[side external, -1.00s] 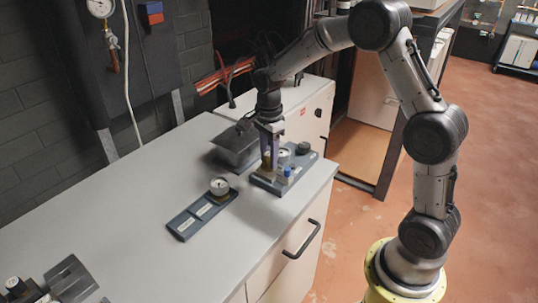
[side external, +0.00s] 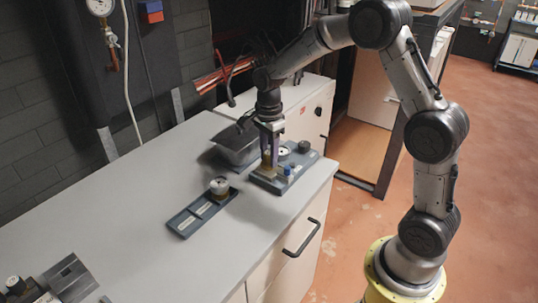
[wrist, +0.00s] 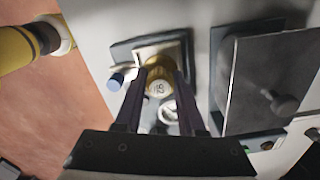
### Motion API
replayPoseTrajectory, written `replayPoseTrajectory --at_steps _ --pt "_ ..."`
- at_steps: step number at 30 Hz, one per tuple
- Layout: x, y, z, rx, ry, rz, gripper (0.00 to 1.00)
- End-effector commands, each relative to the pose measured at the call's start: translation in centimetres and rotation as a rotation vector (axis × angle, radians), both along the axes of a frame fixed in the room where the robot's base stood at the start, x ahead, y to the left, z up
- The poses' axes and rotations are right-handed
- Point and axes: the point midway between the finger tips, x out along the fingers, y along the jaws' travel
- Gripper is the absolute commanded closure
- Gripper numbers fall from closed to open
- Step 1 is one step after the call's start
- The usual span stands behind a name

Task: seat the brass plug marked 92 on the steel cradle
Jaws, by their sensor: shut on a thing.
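The brass plug (wrist: 158,87) is between my gripper's two fingers in the wrist view, with a pale marked top; the digits are too small to read surely. My gripper (wrist: 157,103) is shut on it. In the side view my gripper (side external: 270,160) points down over the left part of a dark base plate (side external: 265,183). A pale metal piece (wrist: 170,42), which looks like the steel cradle, lies right behind the plug in the wrist view. The fingers and plug hide part of it, and I cannot tell whether the plug touches it.
A blue-capped part (side external: 287,170), a dial and a dark knob (side external: 304,146) stand close by on the base plate. A grey lidded box (side external: 238,145) is behind left. The bench's middle is clear.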

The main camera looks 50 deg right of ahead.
Motion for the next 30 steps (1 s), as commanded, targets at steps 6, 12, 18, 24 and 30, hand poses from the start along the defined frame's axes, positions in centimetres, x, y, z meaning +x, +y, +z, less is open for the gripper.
replayPoseTrajectory --at_steps 6,12,18,24,30 --pt "0.03 -0.01 0.05 0.0 -0.001 0.0 1.0" --pt "0.03 -0.01 0.03 0.0 -0.001 0.0 1.0" --pt "0.02 -0.01 -0.18 0.0 -0.001 0.0 1.0" --pt "0.02 -0.01 -0.47 0.0 -0.001 0.0 1.0" --pt "0.02 -0.01 -0.75 0.0 0.0 0.0 1.0"
